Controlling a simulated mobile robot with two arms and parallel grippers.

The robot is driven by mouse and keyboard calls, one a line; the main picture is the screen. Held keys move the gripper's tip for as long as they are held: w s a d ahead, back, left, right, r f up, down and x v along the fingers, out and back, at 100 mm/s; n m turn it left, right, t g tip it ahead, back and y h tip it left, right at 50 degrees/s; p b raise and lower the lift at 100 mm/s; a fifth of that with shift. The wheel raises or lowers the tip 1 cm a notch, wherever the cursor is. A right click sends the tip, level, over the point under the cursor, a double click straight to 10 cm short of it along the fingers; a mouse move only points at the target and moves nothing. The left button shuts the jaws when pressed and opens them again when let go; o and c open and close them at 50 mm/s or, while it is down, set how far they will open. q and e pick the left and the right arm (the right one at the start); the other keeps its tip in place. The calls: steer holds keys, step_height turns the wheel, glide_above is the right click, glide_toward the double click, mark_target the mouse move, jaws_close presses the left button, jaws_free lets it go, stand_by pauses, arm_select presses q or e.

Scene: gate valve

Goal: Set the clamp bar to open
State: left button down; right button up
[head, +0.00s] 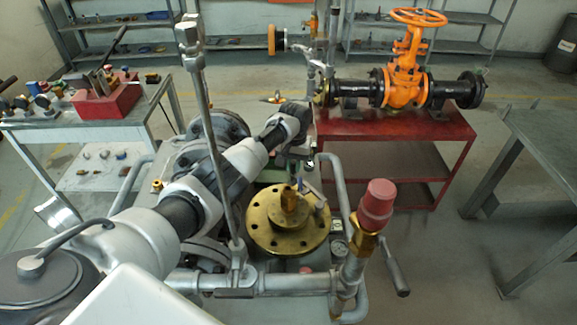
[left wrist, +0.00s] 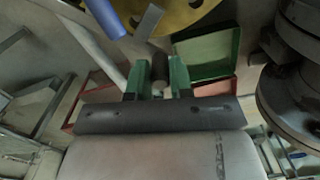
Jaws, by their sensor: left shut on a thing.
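My left gripper (head: 298,172) reaches in from the left and points down just behind the brass flange (head: 288,240). In the left wrist view its two green fingers (left wrist: 160,75) are shut on a short dark bar with a round end (left wrist: 159,68), which I take to be the clamp bar. In the head view the gripped bar is mostly hidden by my wrist, so its angle is hard to tell. The brass flange also shows at the top of the left wrist view (left wrist: 180,14). My right gripper is not in view.
A blue handle (left wrist: 104,18) and a flat grey piece (left wrist: 148,22) lie close to the fingers. A tall grey rod (head: 209,130) and a red-capped post (head: 376,205) rise near my arm. An orange valve (head: 404,75) stands on a red table (head: 440,150) behind.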

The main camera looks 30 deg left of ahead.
arm_select(q)
steer(key=shift+w+d, duration=0.3)
steer(key=shift+w, duration=0.25)
steer(key=shift+r, duration=0.1)
steer(key=c, duration=1)
jaws_free()
step_height(320, 180, up, 11)
steer(key=shift+f+b, duration=0.15)
steer(key=shift+b, duration=0.35)
steer(key=shift+s+f, duration=0.1)
